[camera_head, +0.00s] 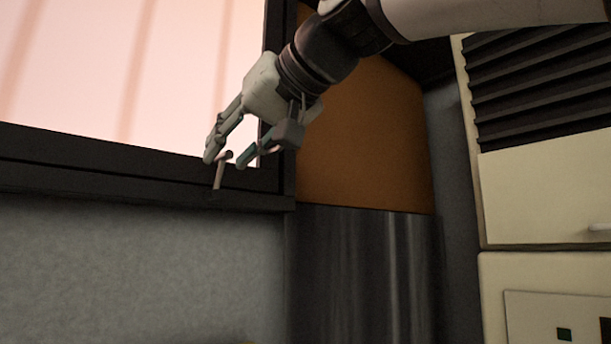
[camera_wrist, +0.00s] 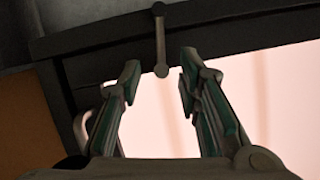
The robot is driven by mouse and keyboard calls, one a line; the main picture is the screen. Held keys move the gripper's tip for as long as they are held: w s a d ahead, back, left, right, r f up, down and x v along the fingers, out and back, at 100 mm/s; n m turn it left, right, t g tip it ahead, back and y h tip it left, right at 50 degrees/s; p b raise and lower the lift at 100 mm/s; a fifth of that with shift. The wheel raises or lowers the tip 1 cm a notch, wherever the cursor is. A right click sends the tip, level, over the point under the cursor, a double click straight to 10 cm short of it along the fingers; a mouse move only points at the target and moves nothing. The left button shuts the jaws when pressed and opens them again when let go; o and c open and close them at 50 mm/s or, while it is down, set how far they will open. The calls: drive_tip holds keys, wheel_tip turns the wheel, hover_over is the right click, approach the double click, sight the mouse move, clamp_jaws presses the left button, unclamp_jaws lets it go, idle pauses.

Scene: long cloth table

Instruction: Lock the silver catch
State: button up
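The silver catch (camera_head: 218,174) is a small thin bar with a rounded knob at its end, mounted on the dark lower window frame. It stands nearly upright in the head view. In the wrist view the catch (camera_wrist: 160,42) runs from a pivot on the frame down to its knob, which shows between my fingertips. My gripper (camera_head: 226,160) is open, with its fingers spread on either side of the knob. In the wrist view my gripper (camera_wrist: 160,82) shows a gap on both sides of the knob, and I see no contact.
The dark window frame (camera_head: 120,170) borders a bright pinkish pane (camera_head: 110,70). A grey wall (camera_head: 130,270) lies below it. An orange panel (camera_head: 365,140) and a dark glossy panel (camera_head: 360,275) stand to the right, then a cream cabinet (camera_head: 540,195) with dark slats.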

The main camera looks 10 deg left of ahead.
drive_tip(key=v, duration=1)
drive_tip(key=shift+s+d, duration=0.15)
drive_tip(key=shift+d, duration=0.2)
drive_tip(key=shift+r, duration=0.15)
drive_tip(key=w+d+f+m+h, duration=0.1)
drive_tip(key=d+f+m+h, duration=0.15)
drive_tip(key=d+f, duration=0.65)
drive_tip(key=w+d+f+m+h, duration=0.15)
drive_tip(key=d+f+h, duration=0.35)
drive_tip(key=f, duration=0.9)
drive_tip(key=s+d+f+m+g+h, duration=0.1)
drive_tip(key=s+d+f, duration=0.3)
drive_tip(key=f, duration=0.4)
drive_tip(key=s+d+f+m+g+h, duration=0.1)
drive_tip(key=s+d+f, duration=0.3)
drive_tip(key=f, duration=0.5)
drive_tip(key=s+d+f+m+g+h, duration=0.1)
drive_tip(key=s+d+f+m, duration=0.1)
drive_tip(key=s+d+f, duration=0.2)
wheel_tip(320, 180, down, 4)
drive_tip(key=shift+d+f+h, duration=0.15)
drive_tip(key=shift+d+h, duration=0.2)
drive_tip(key=shift+d, duration=0.8)
